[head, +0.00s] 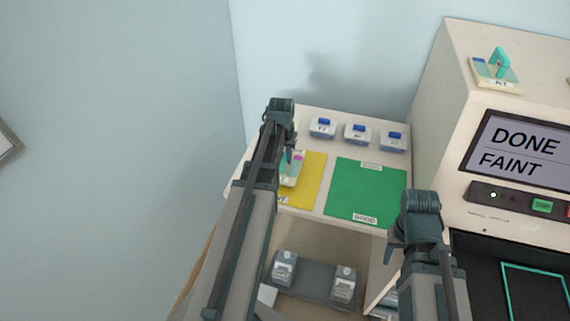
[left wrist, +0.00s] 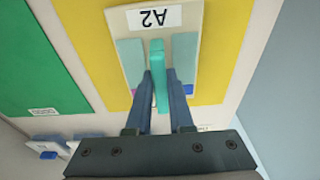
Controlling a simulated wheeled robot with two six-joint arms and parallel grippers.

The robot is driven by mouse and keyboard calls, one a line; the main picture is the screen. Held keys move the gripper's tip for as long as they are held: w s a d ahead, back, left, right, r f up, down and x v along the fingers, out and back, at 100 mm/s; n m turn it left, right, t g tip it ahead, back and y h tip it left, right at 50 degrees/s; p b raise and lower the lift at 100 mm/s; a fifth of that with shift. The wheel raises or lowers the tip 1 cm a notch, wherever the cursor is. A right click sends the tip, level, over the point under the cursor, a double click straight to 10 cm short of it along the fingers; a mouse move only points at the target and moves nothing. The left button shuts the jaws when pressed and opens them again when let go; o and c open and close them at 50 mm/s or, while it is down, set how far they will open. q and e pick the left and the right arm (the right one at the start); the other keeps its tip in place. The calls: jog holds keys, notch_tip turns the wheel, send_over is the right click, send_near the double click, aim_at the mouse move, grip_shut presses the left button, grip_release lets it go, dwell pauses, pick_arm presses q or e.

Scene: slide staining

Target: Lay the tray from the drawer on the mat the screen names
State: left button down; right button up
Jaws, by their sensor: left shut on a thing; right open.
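The tray (left wrist: 130,50) is cream with teal slides, a label reading A2 and a teal upright handle (left wrist: 158,75). My left gripper (left wrist: 160,95) is shut on that handle. In the head view the tray (head: 291,172) is over the yellow mat (head: 311,181), partly hidden by my left arm; I cannot tell whether it touches the mat. The green mat (head: 366,191), labelled GOOD, lies to its right. The screen (head: 518,148) reads DONE and FAINT. The yellow mat's label is mostly hidden. My right gripper (head: 398,254) is open, in front of the table's right side.
Several small blue-topped boxes (head: 357,133) stand along the table's back. Another tray (head: 495,70) with a teal handle sits on top of the machine (head: 450,75). The green mat is bare.

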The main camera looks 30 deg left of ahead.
aim_at(284, 160)
pick_arm(q)
jog(key=shift+f, duration=0.75)
pick_arm(e)
jog(key=shift+f, duration=0.75)
pick_arm(q)
jog(key=shift+f+b, duration=0.2)
jog(key=shift+b, duration=0.2)
jog(key=c, duration=0.8)
grip_release()
jog(key=shift+r, duration=0.1)
pick_arm(e)
jog(key=shift+f, duration=0.1)
pick_arm(q)
jog(key=shift+r, duration=0.15)
notch_tip(284, 160, up, 12)
jog(key=s+p, duration=0.1)
jog(key=p, duration=1.1)
jog(key=shift+s+d, duration=0.25)
jog(key=shift+s, duration=0.1)
pick_arm(e)
notch_tip(284, 160, up, 12)
